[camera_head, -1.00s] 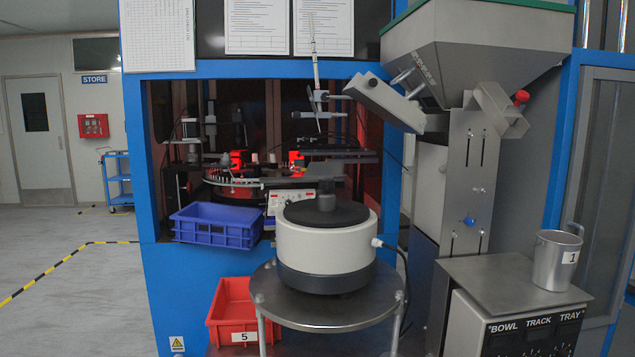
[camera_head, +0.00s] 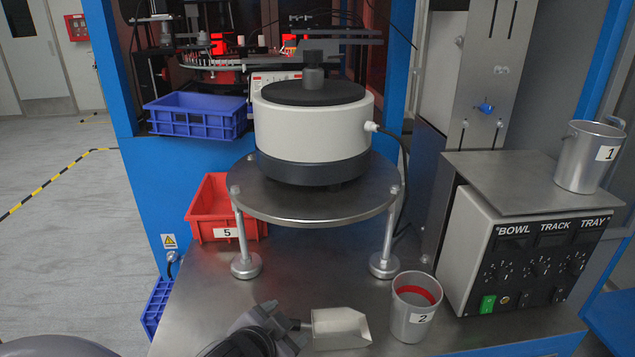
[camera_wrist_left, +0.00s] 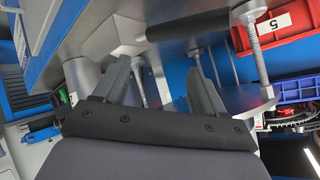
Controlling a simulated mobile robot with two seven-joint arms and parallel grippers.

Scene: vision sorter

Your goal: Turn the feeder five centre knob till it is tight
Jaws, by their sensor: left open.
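The round feeder (camera_head: 312,125), with a white band and dark base, stands on a round steel stand. Its black lid carries a dark upright centre knob (camera_head: 313,78); how tight it is cannot be told. My left gripper (camera_head: 292,328) is low at the bottom of the head view, well below and in front of the knob. In the left wrist view my left gripper (camera_wrist_left: 158,78) has its two fingers apart with nothing between them. The knob cannot be made out in that view. My right gripper is not in view.
A scoop (camera_head: 340,322) lies beside my left gripper, with cup 2 (camera_head: 415,305) to its right. The steel stand (camera_head: 270,203), red bin 5 (camera_head: 225,190), blue bin (camera_head: 195,122) and control box (camera_head: 530,255) surround the feeder. Cup 1 (camera_head: 590,155) sits on the box.

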